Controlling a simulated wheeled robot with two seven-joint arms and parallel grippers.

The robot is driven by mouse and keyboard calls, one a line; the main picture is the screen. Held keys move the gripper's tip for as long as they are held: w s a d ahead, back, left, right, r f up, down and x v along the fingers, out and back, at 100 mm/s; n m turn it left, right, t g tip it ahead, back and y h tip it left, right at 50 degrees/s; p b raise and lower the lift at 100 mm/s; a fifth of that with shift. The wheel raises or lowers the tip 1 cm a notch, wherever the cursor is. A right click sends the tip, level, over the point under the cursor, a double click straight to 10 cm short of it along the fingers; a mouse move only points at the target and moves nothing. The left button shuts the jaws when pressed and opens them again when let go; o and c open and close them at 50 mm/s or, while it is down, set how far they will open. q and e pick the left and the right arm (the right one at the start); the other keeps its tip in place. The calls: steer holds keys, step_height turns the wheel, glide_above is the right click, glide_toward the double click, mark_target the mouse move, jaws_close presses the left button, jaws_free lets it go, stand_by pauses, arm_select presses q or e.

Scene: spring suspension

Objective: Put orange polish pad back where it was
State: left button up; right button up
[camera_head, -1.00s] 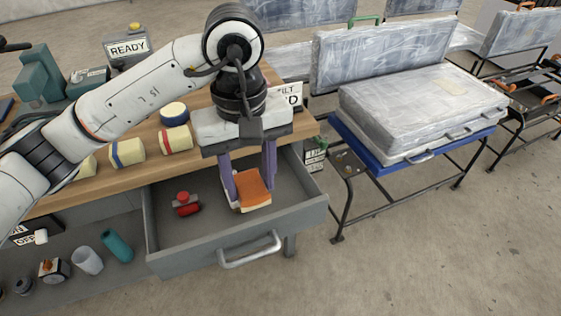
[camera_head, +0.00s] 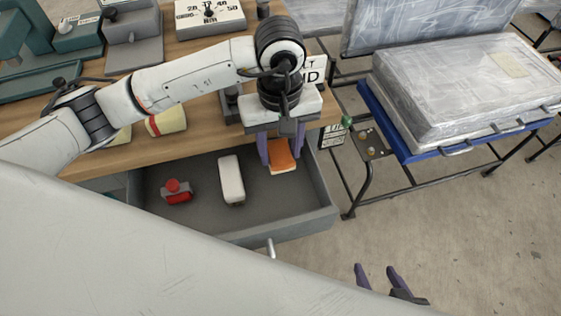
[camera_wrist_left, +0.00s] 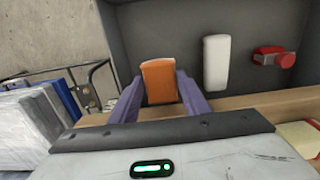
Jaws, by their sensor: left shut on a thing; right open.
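The orange polish pad (camera_head: 283,157) has an orange top and a pale edge. It is between the purple fingers of my left gripper (camera_head: 281,160), which is shut on it over the right side of the open grey drawer (camera_head: 265,230). The pad also shows between the fingers in the left wrist view (camera_wrist_left: 159,80). I cannot tell whether it touches the drawer floor. My right gripper (camera_head: 377,278) is open and empty at the bottom, in front of the drawer; my pale arm link covers much of the lower left.
A white block (camera_head: 231,180) and a red object (camera_head: 177,191) lie in the drawer, left of the pad. A cream block with a red band (camera_head: 166,122) is on the wooden bench top (camera_head: 205,125). A blue-framed cart with a wrapped case (camera_head: 455,85) stands at right.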

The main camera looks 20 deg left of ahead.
mark_target(280, 165)
arm_select(q)
steer(key=shift+f, duration=3.15)
steer(key=o, duration=0.9)
steer(key=shift+o, duration=0.2)
steer(key=shift+r, duration=0.1)
step_height(280, 165, up, 12)
steer(key=shift+r, duration=0.1)
